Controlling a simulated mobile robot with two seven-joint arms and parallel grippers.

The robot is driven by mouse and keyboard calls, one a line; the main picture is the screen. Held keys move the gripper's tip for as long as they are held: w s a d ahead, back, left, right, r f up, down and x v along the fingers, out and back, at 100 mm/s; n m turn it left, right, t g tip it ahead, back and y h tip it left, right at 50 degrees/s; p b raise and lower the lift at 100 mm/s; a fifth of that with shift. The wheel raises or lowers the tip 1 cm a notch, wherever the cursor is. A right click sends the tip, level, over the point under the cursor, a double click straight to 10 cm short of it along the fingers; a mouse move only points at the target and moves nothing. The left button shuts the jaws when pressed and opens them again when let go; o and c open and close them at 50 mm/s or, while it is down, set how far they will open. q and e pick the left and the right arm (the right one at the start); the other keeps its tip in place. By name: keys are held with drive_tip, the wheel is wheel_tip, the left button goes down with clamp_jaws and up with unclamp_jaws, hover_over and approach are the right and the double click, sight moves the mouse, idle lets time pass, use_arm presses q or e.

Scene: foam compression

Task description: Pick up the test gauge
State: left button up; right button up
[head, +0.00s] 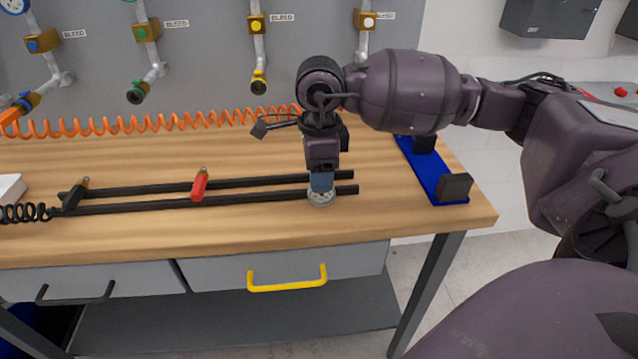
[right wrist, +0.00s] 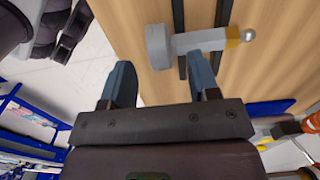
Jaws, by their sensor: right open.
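The test gauge (head: 320,198) shows in the head view as a small round grey piece on the bench's front part, by the dark rails, partly hidden by my right gripper. In the right wrist view the gauge (right wrist: 160,46) has a grey round head, a grey stem, a yellow band and a metal ball tip. My right gripper (head: 321,184) points down right over it. In the wrist view its blue fingers (right wrist: 162,75) are apart with nothing held between them. The gauge's head and stem lie just past the fingertips; I cannot tell whether they touch. My left gripper is out of view.
Two black rails (head: 240,197) run along the wooden bench (head: 240,232), with a red-handled piece (head: 200,186) and a black-handled piece (head: 76,194) at them. A blue holder (head: 432,180) with black blocks sits right. An orange coiled hose (head: 150,127) and valves line the back.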

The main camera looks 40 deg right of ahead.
drive_tip(key=shift+f, duration=0.8)
drive_tip(key=shift+c, duration=0.9)
drive_tip(key=shift+r, duration=0.1)
clamp_jaws()
